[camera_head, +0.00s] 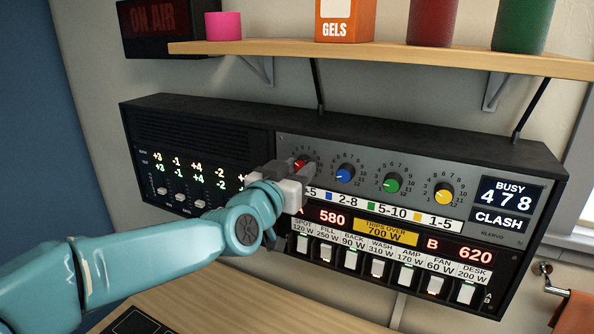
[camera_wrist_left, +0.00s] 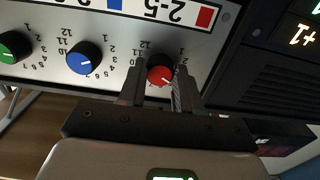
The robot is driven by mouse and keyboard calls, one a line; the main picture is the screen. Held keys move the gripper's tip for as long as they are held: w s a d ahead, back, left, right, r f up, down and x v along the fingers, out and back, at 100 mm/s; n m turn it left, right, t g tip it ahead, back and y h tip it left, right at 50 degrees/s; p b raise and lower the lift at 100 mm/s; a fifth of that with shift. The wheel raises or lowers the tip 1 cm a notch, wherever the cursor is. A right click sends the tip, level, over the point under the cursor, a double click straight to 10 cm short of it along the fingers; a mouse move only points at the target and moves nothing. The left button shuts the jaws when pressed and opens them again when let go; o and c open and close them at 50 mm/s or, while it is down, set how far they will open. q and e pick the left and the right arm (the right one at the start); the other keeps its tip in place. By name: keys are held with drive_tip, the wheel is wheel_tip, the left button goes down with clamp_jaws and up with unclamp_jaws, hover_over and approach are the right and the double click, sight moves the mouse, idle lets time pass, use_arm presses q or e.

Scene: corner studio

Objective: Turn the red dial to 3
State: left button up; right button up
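The red dial (camera_head: 299,164) is the leftmost of the knobs on the grey panel in the head view, partly covered by my gripper. My left gripper (camera_head: 297,171) reaches it from the front left. In the wrist view, where the panel appears upside down, the red dial (camera_wrist_left: 160,76) sits between the two fingertips of my left gripper (camera_wrist_left: 160,85). A finger lies close against each side, with no clear gap. The dial's white pointer slants to the lower right there. The number it points at is hidden by the fingers. My right gripper is in neither view.
Blue (camera_head: 345,174), green (camera_head: 392,183) and yellow (camera_head: 443,194) knobs stand to the right of the red dial. White switches (camera_head: 377,267) line the lower panel. Sliders (camera_head: 180,196) are at the left. A wooden shelf (camera_head: 400,56) with pots overhangs the unit.

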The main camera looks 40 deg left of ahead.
use_arm(q)
drive_tip(key=n+b, duration=0.3)
drive_tip(key=n, duration=0.1)
drive_tip(key=shift+n, duration=0.4)
drive_tip(key=o, duration=1)
drive_tip(key=shift+o, duration=0.2)
drive_tip(key=p+v, duration=0.3)
drive_tip(key=v, duration=1.3)
drive_tip(key=shift+p, duration=0.4)
